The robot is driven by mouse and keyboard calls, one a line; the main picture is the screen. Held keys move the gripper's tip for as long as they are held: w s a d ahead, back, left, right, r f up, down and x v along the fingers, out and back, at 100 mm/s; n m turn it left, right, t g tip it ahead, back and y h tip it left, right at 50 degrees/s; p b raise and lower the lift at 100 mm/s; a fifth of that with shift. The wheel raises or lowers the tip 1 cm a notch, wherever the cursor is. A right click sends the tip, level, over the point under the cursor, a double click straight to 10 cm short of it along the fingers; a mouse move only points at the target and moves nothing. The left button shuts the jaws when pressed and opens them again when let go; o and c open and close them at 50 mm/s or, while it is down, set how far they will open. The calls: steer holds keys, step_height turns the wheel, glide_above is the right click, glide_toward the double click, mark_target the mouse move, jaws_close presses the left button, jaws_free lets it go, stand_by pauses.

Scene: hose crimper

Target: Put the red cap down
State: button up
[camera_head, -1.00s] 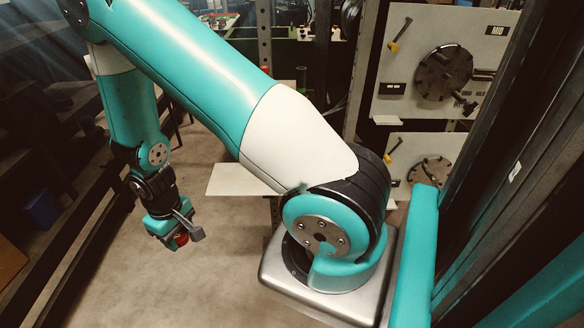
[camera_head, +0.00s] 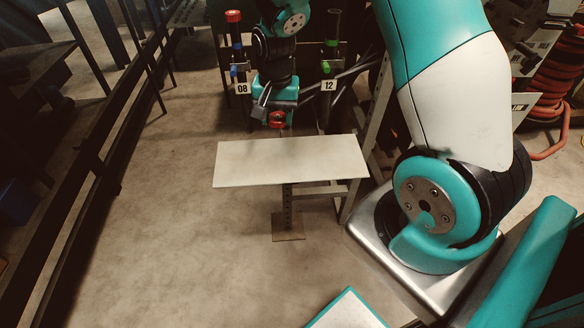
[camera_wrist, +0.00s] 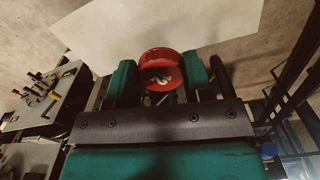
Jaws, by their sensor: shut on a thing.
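The red cap (camera_head: 277,119) is round and sits between the fingers of my gripper (camera_head: 276,116), at the upper middle of the head view. In the wrist view the red cap (camera_wrist: 161,68) shows a white marking on its face, and the two teal fingers (camera_wrist: 160,82) close on it from both sides. A pale flat shelf (camera_head: 290,162) on a single post is below and in front of the gripper in the head view. Its pale surface also shows behind the cap in the wrist view (camera_wrist: 215,22). The cap appears held above the shelf, apart from it.
Dark posts with number plates, 08 (camera_head: 242,88) and 12 (camera_head: 328,85), stand behind the gripper. One post has a red top (camera_head: 233,16). A coiled orange hose (camera_head: 560,85) is at the right. The shelf top looks bare.

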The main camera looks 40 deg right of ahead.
steer(key=d+r+m+b, duration=0.3)
steer(key=m+b, duration=0.1)
steer(key=m, duration=0.3)
glide_toward(289, 164)
step_height(289, 164, down, 7)
steer(key=shift+f, duration=0.1)
steer(key=shift+f, duration=0.15)
steer(key=o, duration=1.2)
